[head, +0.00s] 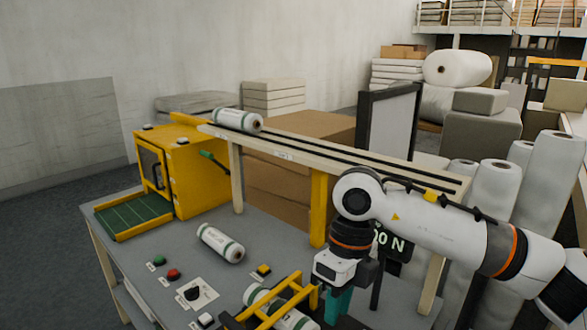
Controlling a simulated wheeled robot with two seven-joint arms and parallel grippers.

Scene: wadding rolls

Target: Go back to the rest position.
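My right arm comes in from the right, and my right gripper (338,298) points down at the lower middle of the head view. A teal piece shows just below its white wrist; I cannot make out the fingertips or the gap between them. My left gripper is not in view. A white roll with green bands (220,244) lies on the grey table (190,271). Another roll (237,119) lies at the left end of the raised wooden rail. A further roll (254,295) is partly hidden by a yellow frame (283,303) beside my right gripper.
A yellow machine (187,166) with a green tray (134,216) stands at the table's left. A green button (159,260), a red button (174,274) and a black knob (193,293) sit near the front. The raised rail (345,157) runs behind my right arm. Tall white rolls (493,187) stand at right.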

